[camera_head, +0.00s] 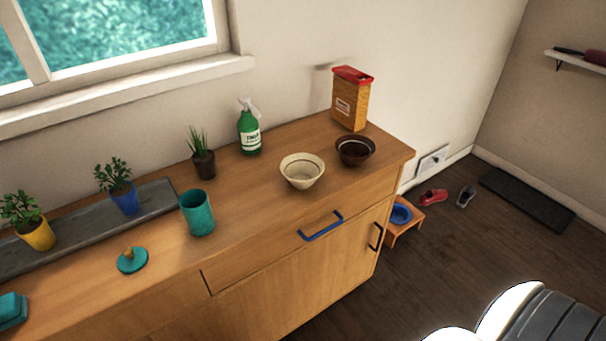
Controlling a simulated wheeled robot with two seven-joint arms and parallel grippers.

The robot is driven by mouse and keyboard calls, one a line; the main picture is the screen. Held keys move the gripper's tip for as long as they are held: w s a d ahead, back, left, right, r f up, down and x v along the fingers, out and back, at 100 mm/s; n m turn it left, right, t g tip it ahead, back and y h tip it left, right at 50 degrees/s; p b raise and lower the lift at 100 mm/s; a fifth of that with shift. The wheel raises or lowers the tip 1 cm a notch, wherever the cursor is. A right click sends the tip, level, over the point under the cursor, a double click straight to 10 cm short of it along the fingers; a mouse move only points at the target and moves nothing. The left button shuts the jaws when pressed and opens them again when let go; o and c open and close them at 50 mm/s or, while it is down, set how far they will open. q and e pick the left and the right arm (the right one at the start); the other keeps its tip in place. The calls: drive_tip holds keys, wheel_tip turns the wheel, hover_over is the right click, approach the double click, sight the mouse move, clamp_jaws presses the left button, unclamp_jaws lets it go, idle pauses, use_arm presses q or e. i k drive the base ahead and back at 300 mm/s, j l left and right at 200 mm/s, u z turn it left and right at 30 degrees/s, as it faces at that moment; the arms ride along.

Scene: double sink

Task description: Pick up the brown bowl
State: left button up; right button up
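The brown bowl (355,151) stands upright on the wooden counter (255,205), near its right end. It is dark brown and looks empty. A cream bowl (302,171) with a dark line inside stands just to its left, a little nearer the front edge. Neither of my grippers is in view, so I cannot see whether they are open or shut.
An orange box with a red lid (351,98) stands right behind the brown bowl. A green spray bottle (248,128), a teal canister (197,213) and potted plants (122,188) stand farther left. The counter's right end beside the bowl is clear.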

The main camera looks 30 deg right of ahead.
sight(354, 150)
drive_tip(key=z, duration=1.35)
